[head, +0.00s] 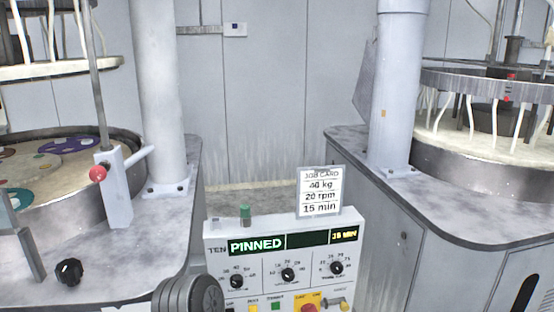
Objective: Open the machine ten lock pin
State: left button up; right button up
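A control panel (285,275) marked TEN stands at the bottom centre, with a display (257,245) reading PINNED. On the left machine, a pale upright post (116,190) carries a small red ball knob (97,173) on its left side and a light bar sticking out to its upper right. The post stands on the grey deck beside the round platen (60,150). I cannot tell for sure whether the red knob is the lock pin. Neither of my grippers can be made out in the head view.
A job card (320,191) reads 40 kg, 20 rpm, 15 min. A black knob (69,271) sits on the left deck. A dark ribbed round object (188,295) is at the bottom edge. A second machine (460,185) stands right, across a gap. Thick columns rise from both decks.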

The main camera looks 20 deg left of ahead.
aim_at(98, 173)
jog(key=u, duration=1.8)
jog(key=k+j+z, duration=0.2)
jog(key=z, duration=0.25)
